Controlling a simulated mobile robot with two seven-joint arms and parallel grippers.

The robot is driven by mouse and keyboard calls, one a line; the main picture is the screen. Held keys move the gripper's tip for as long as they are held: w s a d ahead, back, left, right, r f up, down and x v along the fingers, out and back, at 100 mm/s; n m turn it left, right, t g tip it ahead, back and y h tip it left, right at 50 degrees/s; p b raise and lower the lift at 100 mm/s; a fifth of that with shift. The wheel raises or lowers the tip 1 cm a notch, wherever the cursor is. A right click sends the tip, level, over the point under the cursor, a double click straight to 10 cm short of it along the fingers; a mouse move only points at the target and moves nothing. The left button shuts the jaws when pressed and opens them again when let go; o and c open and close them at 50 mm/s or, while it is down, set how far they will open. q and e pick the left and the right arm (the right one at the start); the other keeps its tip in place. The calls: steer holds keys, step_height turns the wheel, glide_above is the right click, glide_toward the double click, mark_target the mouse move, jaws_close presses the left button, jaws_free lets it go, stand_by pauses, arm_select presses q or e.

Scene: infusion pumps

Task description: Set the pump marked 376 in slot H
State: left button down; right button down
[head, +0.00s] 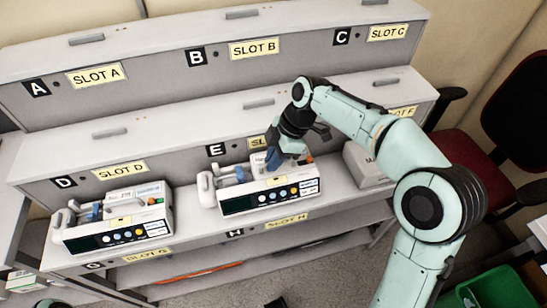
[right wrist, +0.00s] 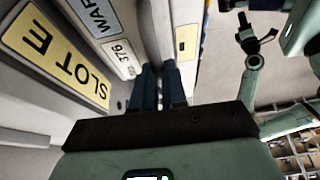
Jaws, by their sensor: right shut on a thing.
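The pump marked 376 (head: 268,199) is a white box with a dark front panel and coloured buttons. It is upright over the lower ledge, above the SLOT H label (head: 287,221). I cannot tell if its base touches the ledge.
Another pump (head: 112,226) stands to the left above the SLOT G label (head: 147,256). A pale box (head: 366,164) stands right of the held pump. The stepped rack face with the SLOT E label (right wrist: 55,55) rises close behind. A dark red chair (head: 465,145) and green bin (head: 495,290) are at right.

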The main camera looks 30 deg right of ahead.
steer(key=shift+f+b, duration=1.05)
steer(key=shift+f, duration=0.4)
stand_by(1.7)
steer(key=c, duration=1.1)
jaws_free()
steer(key=shift+f, duration=0.15)
steer(key=p+v, duration=0.3)
steer(key=v, duration=1)
steer(key=shift+r, duration=0.3)
